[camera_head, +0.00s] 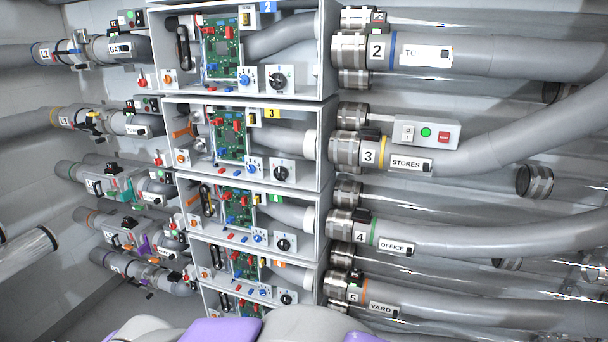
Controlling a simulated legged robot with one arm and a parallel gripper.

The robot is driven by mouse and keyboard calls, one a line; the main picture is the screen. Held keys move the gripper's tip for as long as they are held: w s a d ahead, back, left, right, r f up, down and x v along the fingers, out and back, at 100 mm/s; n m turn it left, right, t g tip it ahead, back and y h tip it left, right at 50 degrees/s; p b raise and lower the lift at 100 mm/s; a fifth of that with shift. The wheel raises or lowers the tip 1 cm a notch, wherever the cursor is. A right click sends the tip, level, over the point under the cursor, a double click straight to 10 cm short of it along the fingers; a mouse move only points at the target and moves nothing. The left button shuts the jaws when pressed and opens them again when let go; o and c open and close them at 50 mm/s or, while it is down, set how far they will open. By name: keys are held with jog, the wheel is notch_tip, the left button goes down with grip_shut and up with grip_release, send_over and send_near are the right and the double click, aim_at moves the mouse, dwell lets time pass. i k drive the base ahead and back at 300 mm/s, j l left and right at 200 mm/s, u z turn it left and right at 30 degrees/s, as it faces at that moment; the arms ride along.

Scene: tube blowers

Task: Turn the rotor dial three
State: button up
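The box marked with a yellow 3 (271,113) is the second one down in the middle stack. In it, a black rotor dial (281,173) sits on a small white plate at the lower right, beside a smaller blue knob (255,165). The way the dial points is too small to tell. A green circuit board (230,134) stands left of it, and an orange knob (182,157) is at the lower left. My gripper is not in view; only grey and purple parts of my own body show at the bottom edge.
Similar black dials show in box 2 above (279,80) and in the boxes below (283,244). Grey pipes leave to the right, such as the STORES pipe (470,157). A switch box (427,132) is above it. The front of box 3 is open.

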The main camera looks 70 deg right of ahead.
aim_at(280, 173)
jog(key=i+z, duration=0.1)
jog(key=z, duration=1.4)
